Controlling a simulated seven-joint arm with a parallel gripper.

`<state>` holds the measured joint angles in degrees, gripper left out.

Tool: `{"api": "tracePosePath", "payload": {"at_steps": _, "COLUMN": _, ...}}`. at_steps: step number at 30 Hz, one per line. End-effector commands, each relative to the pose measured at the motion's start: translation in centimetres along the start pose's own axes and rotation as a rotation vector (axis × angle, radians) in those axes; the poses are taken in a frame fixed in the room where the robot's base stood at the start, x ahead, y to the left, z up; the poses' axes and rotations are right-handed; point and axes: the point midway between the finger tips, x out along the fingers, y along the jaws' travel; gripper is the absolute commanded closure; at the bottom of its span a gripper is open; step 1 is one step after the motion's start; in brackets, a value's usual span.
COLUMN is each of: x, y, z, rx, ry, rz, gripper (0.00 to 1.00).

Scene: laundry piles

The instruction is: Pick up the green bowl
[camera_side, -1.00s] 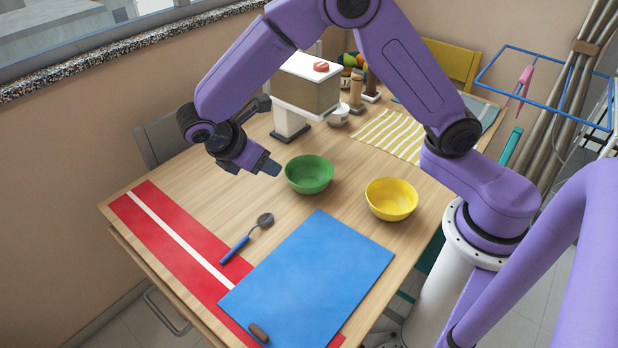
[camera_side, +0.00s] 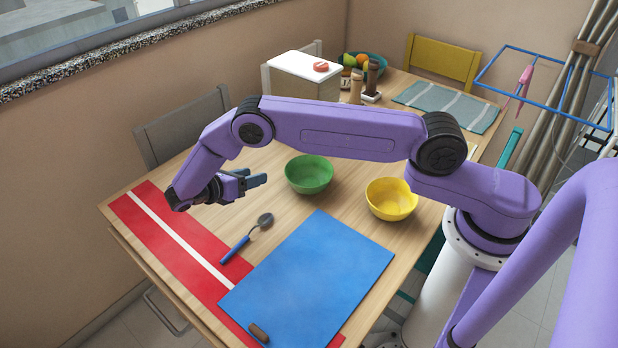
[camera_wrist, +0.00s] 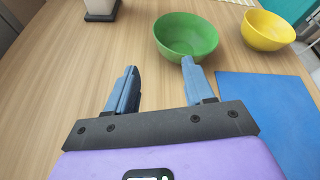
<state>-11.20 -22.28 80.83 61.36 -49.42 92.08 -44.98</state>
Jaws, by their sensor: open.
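The green bowl (camera_side: 309,175) stands upright and looks empty on the wooden table, left of the yellow bowl. My gripper (camera_side: 257,179) is open and empty, low over the table just left of the green bowl, its fingers pointing toward it. In the wrist view the green bowl (camera_wrist: 186,36) lies beyond the fingertips, in front of the right finger. My gripper (camera_wrist: 160,72) appears apart from the bowl there, with bare table between its fingers.
The yellow bowl (camera_side: 391,199) stands close to the right of the green bowl. A blue mat (camera_side: 308,268), a blue-handled spoon-like utensil (camera_side: 247,238) and a red runner (camera_side: 176,243) lie in front. A white-topped box (camera_side: 304,75) stands behind.

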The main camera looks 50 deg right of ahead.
Motion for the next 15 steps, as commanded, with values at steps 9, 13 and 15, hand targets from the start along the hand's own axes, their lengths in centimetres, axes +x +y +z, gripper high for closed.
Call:
{"api": "tracePosePath", "payload": {"at_steps": 9, "x": 6.2, "y": 0.0, "z": 0.0, "rx": 0.0, "ry": 0.001, "rz": -0.002, "gripper": 0.47}}
{"api": "tracePosePath", "payload": {"at_steps": 13, "x": 8.2, "y": 0.0, "z": 0.0, "rx": 0.0, "ry": 0.001, "rz": 0.0, "gripper": 0.47}}
{"api": "tracePosePath", "payload": {"at_steps": 15, "x": 9.1, "y": 0.0, "z": 0.0, "rx": 0.001, "ry": 0.001, "rz": 0.0, "gripper": 0.47}}
